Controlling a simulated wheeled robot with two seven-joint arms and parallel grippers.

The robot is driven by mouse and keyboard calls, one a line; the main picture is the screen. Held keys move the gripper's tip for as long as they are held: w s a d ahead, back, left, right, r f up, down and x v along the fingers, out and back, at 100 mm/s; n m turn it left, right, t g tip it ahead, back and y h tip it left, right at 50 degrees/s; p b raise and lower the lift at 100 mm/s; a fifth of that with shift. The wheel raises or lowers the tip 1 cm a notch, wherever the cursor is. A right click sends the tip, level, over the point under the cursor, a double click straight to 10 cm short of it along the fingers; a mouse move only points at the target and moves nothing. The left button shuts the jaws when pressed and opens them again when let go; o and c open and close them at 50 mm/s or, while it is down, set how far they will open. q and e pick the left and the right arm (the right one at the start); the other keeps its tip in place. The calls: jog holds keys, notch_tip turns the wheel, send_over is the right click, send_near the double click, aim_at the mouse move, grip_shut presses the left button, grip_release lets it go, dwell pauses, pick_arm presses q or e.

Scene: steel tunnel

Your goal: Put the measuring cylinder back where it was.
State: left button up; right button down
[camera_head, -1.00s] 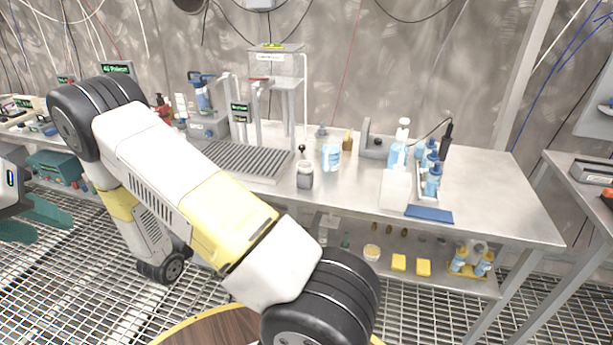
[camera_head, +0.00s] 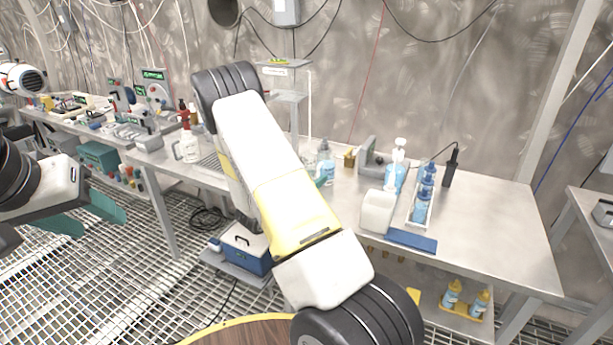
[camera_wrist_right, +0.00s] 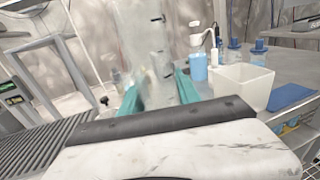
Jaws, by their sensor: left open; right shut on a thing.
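The measuring cylinder (camera_wrist_right: 158,65) is a clear, tall tube with dark marks, seen in the right wrist view. It stands roughly upright between the teal fingers of my right gripper (camera_wrist_right: 158,92), which is shut on it. Its top runs out of the picture, and its lower end is hidden behind the gripper body. In the head view my right arm hides the cylinder and nearly all of that gripper; only a teal bit (camera_head: 322,181) shows. My left gripper (camera_head: 95,215) is open and empty at the left, over the grating floor.
The steel bench (camera_head: 490,225) carries a white bin (camera_head: 377,212), a blue mat (camera_head: 411,241), a pump bottle (camera_head: 396,175), a rack of blue bottles (camera_head: 423,205) and a wash bottle (camera_head: 326,160). A drain rack (camera_wrist_right: 40,150) lies at left in the wrist view. The bench's right part is clear.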

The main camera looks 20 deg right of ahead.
jog(key=w+d+f, duration=0.4)
jog(key=w+d, duration=0.2)
jog(key=d, duration=0.2)
jog(key=shift+d+f, duration=0.25)
jog(key=shift+w, duration=0.1)
jog(key=c, duration=0.9)
grip_release()
jog(key=shift+f, duration=0.15)
jog(key=shift+o, duration=0.2)
